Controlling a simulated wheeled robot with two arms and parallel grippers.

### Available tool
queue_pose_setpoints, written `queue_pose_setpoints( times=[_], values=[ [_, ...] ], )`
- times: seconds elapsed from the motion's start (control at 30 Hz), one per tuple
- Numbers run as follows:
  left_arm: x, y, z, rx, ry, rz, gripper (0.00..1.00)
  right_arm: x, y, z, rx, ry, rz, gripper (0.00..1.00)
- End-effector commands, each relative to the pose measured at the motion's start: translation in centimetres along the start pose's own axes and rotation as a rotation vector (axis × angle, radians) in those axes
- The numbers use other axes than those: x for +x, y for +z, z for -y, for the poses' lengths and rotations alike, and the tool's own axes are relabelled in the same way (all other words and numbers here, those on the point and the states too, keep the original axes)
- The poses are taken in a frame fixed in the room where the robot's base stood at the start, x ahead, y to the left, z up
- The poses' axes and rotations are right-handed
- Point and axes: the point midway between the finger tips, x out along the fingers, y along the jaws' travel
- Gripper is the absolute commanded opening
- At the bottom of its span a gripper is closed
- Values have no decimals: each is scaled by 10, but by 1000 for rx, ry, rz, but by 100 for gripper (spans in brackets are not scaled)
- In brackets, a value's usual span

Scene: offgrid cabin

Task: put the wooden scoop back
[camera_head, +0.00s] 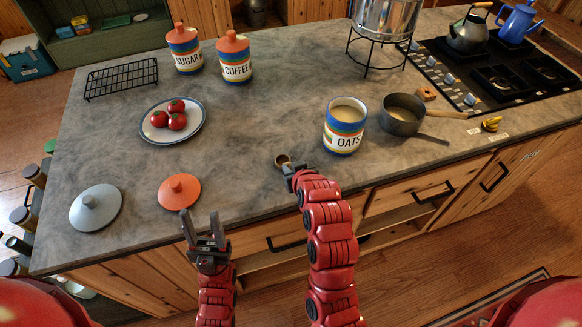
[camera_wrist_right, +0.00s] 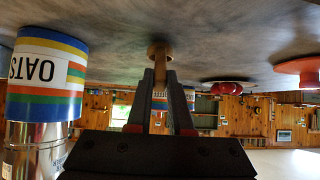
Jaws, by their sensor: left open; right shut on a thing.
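The wooden scoop (camera_head: 282,159) is held by my right gripper (camera_head: 290,170) over the front part of the grey counter, left of the OATS canister. In the right wrist view the scoop (camera_wrist_right: 158,48) sits between the fingertips of my right gripper (camera_wrist_right: 160,78), which are shut on it. The OATS canister (camera_head: 344,134) stands upright without a lid, pale contents showing at its mouth; it also shows in the right wrist view (camera_wrist_right: 45,72). My left gripper (camera_head: 205,235) is open and empty at the counter's front edge, below the orange lid (camera_head: 179,191).
A grey lid (camera_head: 96,208) lies at the front left. A plate (camera_head: 150,133) holds tomatoes. SUGAR (camera_head: 187,58) and COFFEE (camera_head: 235,68) canisters and a black rack (camera_head: 121,79) stand behind. A saucepan (camera_head: 399,122) is right of OATS. The counter between plate and OATS is clear.

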Motion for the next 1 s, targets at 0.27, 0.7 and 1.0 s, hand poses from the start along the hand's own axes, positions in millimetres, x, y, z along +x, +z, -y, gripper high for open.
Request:
queue_pose_setpoints(
  times=[0.27,0.7,1.0],
  values=[
    [0,0,0,0,0,0,50,0,0,0,0,0,-1,0],
    [-4,1,0,0,0,0,50,3,4,0,0,0,-1,0],
    [-4,1,0,0,0,0,50,3,4,0,0,0,0,54]
  ],
)
